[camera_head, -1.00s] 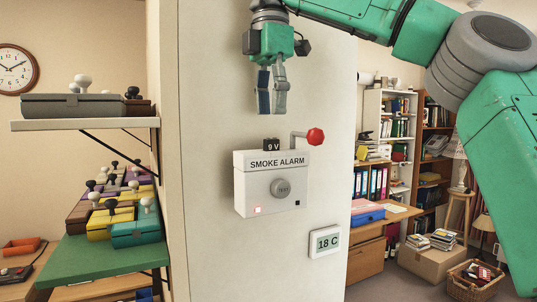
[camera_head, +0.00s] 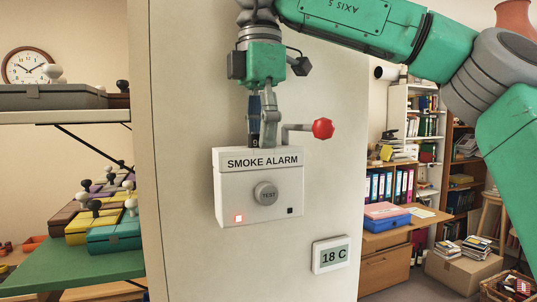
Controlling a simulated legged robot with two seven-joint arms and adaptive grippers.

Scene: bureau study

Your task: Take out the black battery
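The white smoke alarm (camera_head: 232,196) is mounted on the pale wall panel. It has a grey test button (camera_head: 265,194) and a lit red light (camera_head: 238,218). The black battery (camera_head: 254,143) stands at its top edge; only a small part with a white "9" shows, the rest is hidden by fingers. My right gripper (camera_head: 262,142) points down from above, its fingertips at the battery. I cannot tell whether the fingers grip it or only stand around it. My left gripper is out of view.
A red-knobbed lever (camera_head: 322,129) on a grey arm sticks out just right of my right gripper's fingers. A thermometer display (camera_head: 331,255) is on the panel below right. Shelves with several coloured boxes (camera_head: 114,236) are on the left.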

